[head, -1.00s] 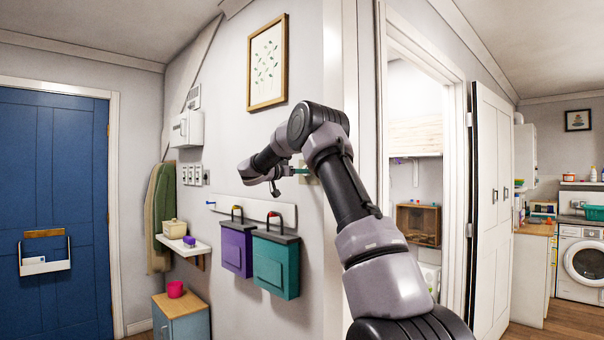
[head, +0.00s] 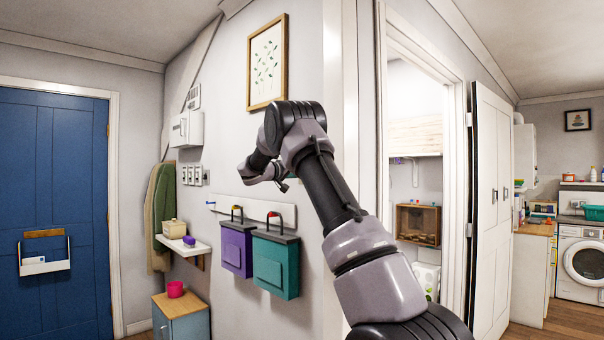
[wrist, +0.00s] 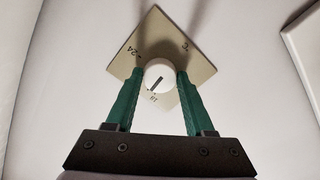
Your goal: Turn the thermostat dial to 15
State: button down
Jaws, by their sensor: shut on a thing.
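The thermostat dial (wrist: 157,70) is a round white knob with a black pointer line, on a square beige plate (wrist: 137,48) fixed to the wall. In the wrist view the pointer slants to the lower left, toward a small printed mark too blurred to read surely. The plate looks tilted in this view. My gripper (wrist: 161,76) has its green fingers on either side of the dial, shut on it.
A teal box (head: 276,262) and a purple box (head: 236,250) hang on the wall below my arm. A framed picture (head: 266,62) hangs above it. White switches (head: 191,174) are to the left. A doorway opens on the right.

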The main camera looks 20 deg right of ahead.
jog(key=shift+r+n, duration=0.1)
jog(key=shift+n, duration=8.1)
jog(key=shift+c, duration=1.4)
grip_release()
jog(key=shift+a, duration=0.1)
jog(key=v, duration=1)
jog(key=shift+a, duration=0.25)
